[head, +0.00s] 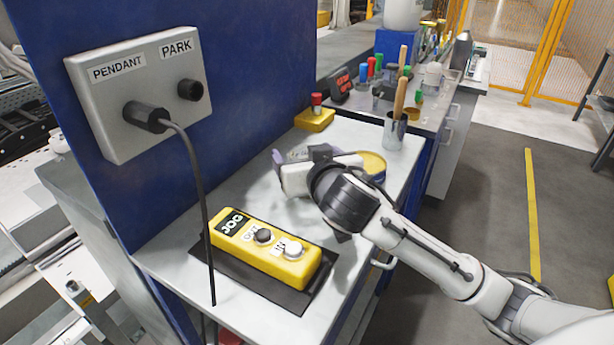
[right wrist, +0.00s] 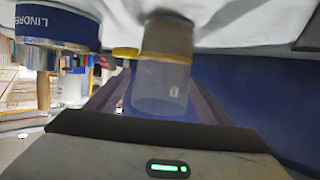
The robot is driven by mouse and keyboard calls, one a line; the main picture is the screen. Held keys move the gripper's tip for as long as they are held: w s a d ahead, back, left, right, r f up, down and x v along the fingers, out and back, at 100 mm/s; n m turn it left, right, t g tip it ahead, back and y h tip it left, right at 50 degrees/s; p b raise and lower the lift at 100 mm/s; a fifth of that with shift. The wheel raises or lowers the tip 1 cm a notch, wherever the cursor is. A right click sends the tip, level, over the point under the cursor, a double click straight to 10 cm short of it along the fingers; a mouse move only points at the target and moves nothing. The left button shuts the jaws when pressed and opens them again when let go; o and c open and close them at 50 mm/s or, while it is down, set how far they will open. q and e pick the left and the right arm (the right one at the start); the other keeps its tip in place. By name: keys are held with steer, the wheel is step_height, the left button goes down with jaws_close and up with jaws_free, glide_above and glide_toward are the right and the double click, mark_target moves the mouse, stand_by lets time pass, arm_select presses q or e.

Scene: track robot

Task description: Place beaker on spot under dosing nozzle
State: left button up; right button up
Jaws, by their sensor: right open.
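My right gripper (head: 284,163) is low over the grey bench top, behind the yellow JOG box. In the right wrist view, a clear, greyish cylinder, which looks like the beaker (right wrist: 163,82), stands ahead between the two open fingers (right wrist: 160,98). The picture does not show whether a finger touches it. In the head view the gripper and wrist hide most or all of the beaker. No dosing nozzle and no marked spot can be made out. My left gripper is not in view.
A blue tin with a yellow top (head: 373,165) stands close beside my right wrist. The JOG box (head: 265,247) lies on a black mat (head: 312,297). A metal cup with wooden handles (head: 394,133) and a red-button box (head: 315,119) stand farther back. A blue panel (head: 240,70) bounds the left.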

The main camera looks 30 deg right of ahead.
steer(key=shift+w+d+f, duration=0.15)
steer(key=shift+w, duration=0.45)
steer(key=c, duration=1.3)
steer(key=shift+c, duration=0.2)
